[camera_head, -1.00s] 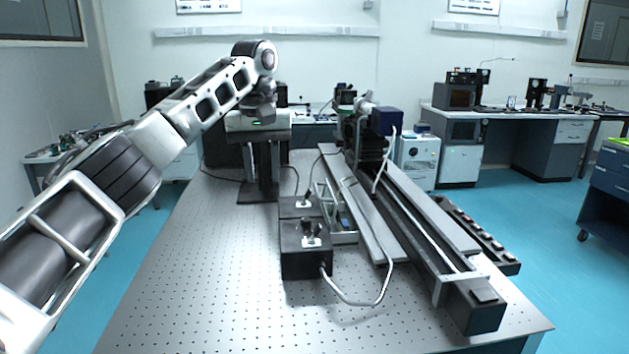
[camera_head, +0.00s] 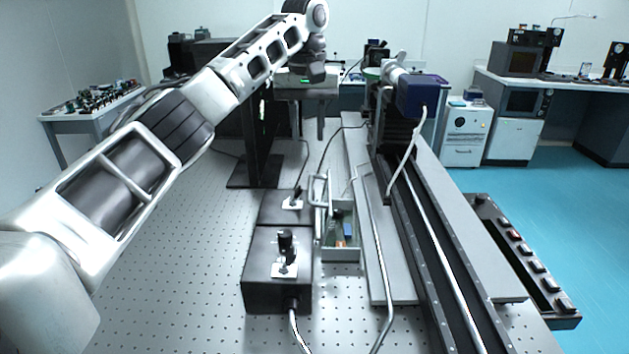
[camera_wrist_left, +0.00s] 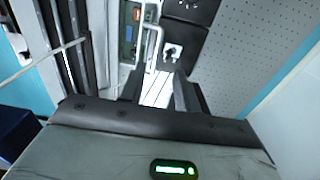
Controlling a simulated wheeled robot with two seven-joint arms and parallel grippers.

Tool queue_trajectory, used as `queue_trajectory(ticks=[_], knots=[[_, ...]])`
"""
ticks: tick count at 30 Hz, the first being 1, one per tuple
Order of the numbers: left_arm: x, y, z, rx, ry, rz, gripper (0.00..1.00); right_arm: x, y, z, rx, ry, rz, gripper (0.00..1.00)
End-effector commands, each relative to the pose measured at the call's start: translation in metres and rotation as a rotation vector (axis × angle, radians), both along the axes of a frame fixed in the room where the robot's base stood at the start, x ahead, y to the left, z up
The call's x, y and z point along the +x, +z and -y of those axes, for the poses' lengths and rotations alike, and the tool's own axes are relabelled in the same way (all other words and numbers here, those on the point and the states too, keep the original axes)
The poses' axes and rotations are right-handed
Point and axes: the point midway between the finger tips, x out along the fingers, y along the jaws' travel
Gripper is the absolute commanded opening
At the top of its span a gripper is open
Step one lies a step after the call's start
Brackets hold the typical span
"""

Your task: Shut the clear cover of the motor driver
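The motor driver looks like a small open-topped box (camera_head: 341,252) with green, blue and orange parts inside. It stands between two black boxes and a long rail. A thin upright frame with a handle (camera_head: 318,190) rises at its left side and seems to be its clear cover, standing open; the clear panel itself is hard to make out. The box (camera_wrist_left: 130,35) and the handle (camera_wrist_left: 152,45) also show in the left wrist view. My left gripper (camera_head: 308,122) points down beyond the box, apart from it. Its fingers (camera_wrist_left: 159,88) are apart with nothing between them. My right gripper is out of view.
Two black boxes with connectors (camera_head: 262,272) stand left of the driver, with a cable running to the front. A long rail stage (camera_head: 433,245) with a blue motor (camera_head: 421,96) stands right. A dark stand (camera_head: 255,150) is behind. The perforated tabletop (camera_head: 180,240) is clear at left.

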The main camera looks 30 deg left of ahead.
Motion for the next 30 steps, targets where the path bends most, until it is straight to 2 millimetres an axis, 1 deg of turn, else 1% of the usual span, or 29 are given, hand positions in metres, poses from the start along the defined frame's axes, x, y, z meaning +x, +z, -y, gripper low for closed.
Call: queue_trajectory(ticks=[1, 6, 11, 13, 16, 22, 30], knots=[[0.0, -0.014, 0.001, -0.002, -0.003, -0.007, 0.32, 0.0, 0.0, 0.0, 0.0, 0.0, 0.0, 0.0], [0.0, -0.051, 0.002, -0.004, -0.001, -0.006, 0.32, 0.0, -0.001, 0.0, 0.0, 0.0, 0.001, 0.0], [0.0, -0.079, 0.002, -0.004, 0.0, -0.005, 0.32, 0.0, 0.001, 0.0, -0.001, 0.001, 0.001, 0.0], [0.0, -0.094, 0.002, -0.002, -0.001, -0.005, 0.32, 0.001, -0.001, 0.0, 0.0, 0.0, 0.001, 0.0], [0.0, -0.11, 0.002, 0.0, 0.001, -0.004, 0.32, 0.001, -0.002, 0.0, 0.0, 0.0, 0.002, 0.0], [0.001, -0.127, 0.001, 0.001, 0.001, -0.002, 0.32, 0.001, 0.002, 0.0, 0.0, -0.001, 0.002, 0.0], [0.001, -0.132, 0.001, 0.0, 0.001, -0.001, 0.32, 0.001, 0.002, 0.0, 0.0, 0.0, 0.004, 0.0]])
